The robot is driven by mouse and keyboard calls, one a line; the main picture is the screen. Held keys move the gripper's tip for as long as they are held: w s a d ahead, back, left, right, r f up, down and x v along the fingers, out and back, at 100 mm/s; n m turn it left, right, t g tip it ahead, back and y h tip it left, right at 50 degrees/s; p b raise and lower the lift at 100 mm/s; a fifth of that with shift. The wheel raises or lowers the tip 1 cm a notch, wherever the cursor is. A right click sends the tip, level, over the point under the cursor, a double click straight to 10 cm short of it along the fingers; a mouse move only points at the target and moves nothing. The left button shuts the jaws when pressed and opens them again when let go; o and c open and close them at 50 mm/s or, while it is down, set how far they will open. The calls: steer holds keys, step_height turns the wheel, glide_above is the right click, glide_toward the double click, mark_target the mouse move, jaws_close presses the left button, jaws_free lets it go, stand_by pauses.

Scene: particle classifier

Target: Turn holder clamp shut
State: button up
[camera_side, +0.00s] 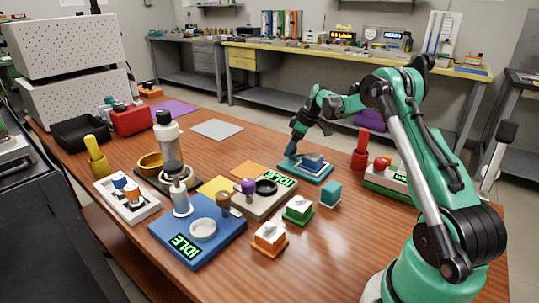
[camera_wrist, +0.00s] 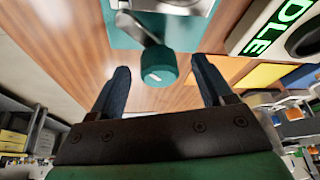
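The holder is a teal base (camera_side: 318,179) with a grey metal block (camera_side: 313,161) on top, towards the back of the table in the side view. In the wrist view its teal plate (camera_wrist: 195,34) and grey block (camera_wrist: 178,5) are at the top, partly cut off. A round teal clamp knob (camera_wrist: 157,68) with a white mark stands at the plate's near edge. A grey lever (camera_wrist: 137,28) runs from it towards the block. My gripper (camera_wrist: 160,70) is open, with its dark fingers on either side of the knob and visible gaps. In the side view my gripper (camera_side: 293,151) is at the holder's left end.
A grey station with an IDLE display (camera_side: 265,200) and an orange mat (camera_side: 248,169) lie left of the holder. A teal cube (camera_side: 330,191) and a green block (camera_side: 298,208) are in front. A red cylinder (camera_side: 361,151) stands to the right.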

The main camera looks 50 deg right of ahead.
jaws_close()
steer(key=shift+m, duration=0.4)
steer(key=m+h, duration=0.1)
steer(key=m, duration=0.2)
steer(key=shift+a+m+h, duration=0.1)
steer(key=shift+m+h, duration=0.2)
steer(key=shift+h, duration=0.1)
steer(key=m+h, duration=0.1)
steer(key=m, duration=0.3)
steer(key=shift+h, duration=0.3)
steer(key=shift+m+g, duration=0.3)
steer(key=shift+o, duration=0.2)
jaws_free()
